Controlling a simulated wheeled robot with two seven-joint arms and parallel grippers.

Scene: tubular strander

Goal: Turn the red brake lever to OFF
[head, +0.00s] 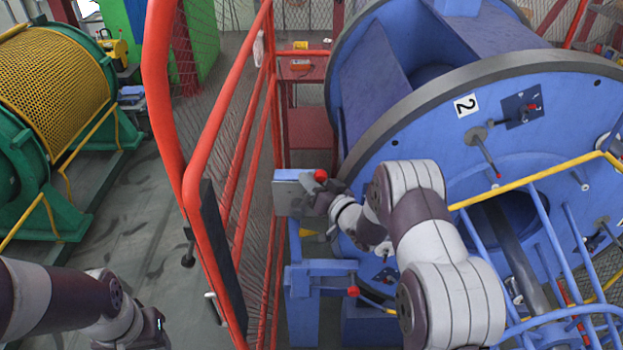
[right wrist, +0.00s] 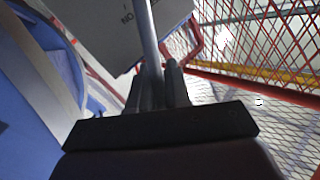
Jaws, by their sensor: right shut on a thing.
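The brake lever shows in the head view as a red knob (head: 320,175) beside a grey box with a plate (head: 290,192), next to the red fence. My right gripper (head: 318,202) is at the lever, just below the knob. In the right wrist view, its two fingers (right wrist: 160,85) are shut on the lever's grey rod (right wrist: 151,40), which runs up out of the picture. The grey plate (right wrist: 110,35) behind the rod carries dark lettering, only partly readable. The knob is out of the wrist view. My left arm's end (head: 150,328) is low at the left; its fingers cannot be made out.
A red mesh fence (head: 240,180) stands close left of the lever. The big blue strander drum (head: 500,160), marked 2, is on the right. A second red knob (head: 353,291) sits on a lower blue stand. A green machine with a yellow mesh drum (head: 60,85) stands far left.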

